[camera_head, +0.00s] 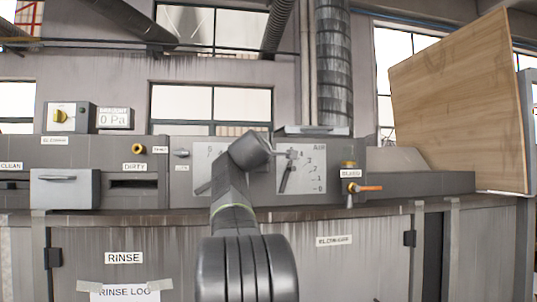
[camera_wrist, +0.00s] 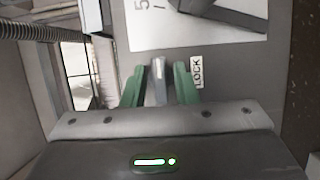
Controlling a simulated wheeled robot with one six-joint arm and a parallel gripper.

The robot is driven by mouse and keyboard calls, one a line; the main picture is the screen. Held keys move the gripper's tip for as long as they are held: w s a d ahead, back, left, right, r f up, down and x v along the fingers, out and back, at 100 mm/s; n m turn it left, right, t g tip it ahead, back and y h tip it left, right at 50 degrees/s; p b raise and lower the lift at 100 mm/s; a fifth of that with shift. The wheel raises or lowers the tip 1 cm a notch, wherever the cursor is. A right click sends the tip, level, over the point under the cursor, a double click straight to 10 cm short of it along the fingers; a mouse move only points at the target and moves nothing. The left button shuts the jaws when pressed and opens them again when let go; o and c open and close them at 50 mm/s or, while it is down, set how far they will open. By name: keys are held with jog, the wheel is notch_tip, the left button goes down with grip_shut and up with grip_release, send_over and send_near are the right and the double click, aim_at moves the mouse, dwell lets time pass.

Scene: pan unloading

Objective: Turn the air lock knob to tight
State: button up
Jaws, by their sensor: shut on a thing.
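In the wrist view, my gripper (camera_wrist: 158,85) has its two green fingers closed around a grey metal knob (camera_wrist: 158,80). A white label reading LOCK (camera_wrist: 197,73) is beside the right finger; part of the label may be hidden by that finger. In the head view, my arm runs up to the machine front and covers the knob and my fingers. No mark for tight can be read, and I cannot tell how far the knob is turned.
A white dial panel (camera_head: 316,178) with numbers and a dark pointer is right of my arm; its edge (camera_wrist: 190,42) is close to the gripper in the wrist view. A large wooden board (camera_head: 460,95) stands at right.

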jog(key=o, duration=0.7)
jog(key=s+a+b, duration=0.1)
jog(key=s, duration=0.3)
jog(key=s+b, duration=0.2)
jog(key=s, duration=0.3)
jog(key=s+a+b, duration=0.1)
jog(key=s+b, duration=0.1)
jog(key=s, duration=0.2)
jog(key=shift+s+a, duration=0.3)
jog(key=shift+a, duration=0.05)
jog(key=shift+w, duration=0.15)
jog(key=w+d+p, duration=0.1)
jog(key=w, duration=0.3)
jog(key=w+p, duration=0.2)
jog(key=w, duration=0.3)
jog(key=w+d+p, duration=0.1)
jog(key=w+p, duration=0.1)
jog(key=w, duration=0.2)
jog(key=shift+w+d, duration=0.2)
jog(key=shift+d, duration=0.15)
jog(key=shift+s, duration=0.1)
